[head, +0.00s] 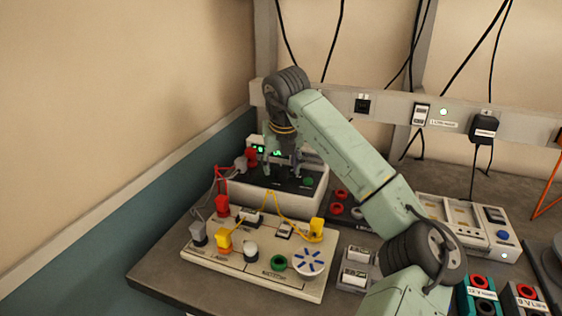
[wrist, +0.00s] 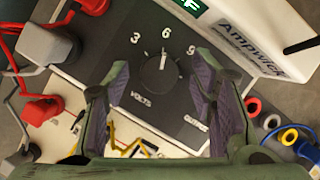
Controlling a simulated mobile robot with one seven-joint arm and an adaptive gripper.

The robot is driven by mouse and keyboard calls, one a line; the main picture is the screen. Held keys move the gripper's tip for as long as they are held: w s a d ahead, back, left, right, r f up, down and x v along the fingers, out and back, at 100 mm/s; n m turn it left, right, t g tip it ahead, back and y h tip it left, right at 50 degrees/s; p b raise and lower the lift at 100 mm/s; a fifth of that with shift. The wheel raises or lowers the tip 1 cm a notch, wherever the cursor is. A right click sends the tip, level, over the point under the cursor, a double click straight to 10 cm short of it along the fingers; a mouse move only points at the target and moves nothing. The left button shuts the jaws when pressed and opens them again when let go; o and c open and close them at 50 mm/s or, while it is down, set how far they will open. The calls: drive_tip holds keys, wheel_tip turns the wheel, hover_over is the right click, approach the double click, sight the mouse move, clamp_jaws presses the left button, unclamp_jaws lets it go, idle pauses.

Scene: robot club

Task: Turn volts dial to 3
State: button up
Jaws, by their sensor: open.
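The volts dial (wrist: 160,76) is a round black knob on a dark panel in the wrist view. Its white pointer line points up, toward the printed 6; the 3 is to its left and the 9 to its right. The dial belongs to a white power supply (head: 262,199) with a green display at the back left of the bench in the head view. My gripper (wrist: 162,66) is open, with one purple-padded finger on each side of the dial. I see gaps between pads and knob. In the head view my gripper (head: 284,172) hangs over the panel, and the dial is hidden.
A white circuit board (head: 250,267) with yellow and red leads stands in front of the supply. Coloured sockets (wrist: 271,121) lie to the right. A wall closes off the left side.

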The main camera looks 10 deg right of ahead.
drive_tip(key=shift+w+f, duration=0.15)
drive_tip(key=shift+f, duration=0.2)
drive_tip(key=shift+c, duration=0.3)
drive_tip(key=c, duration=1.1)
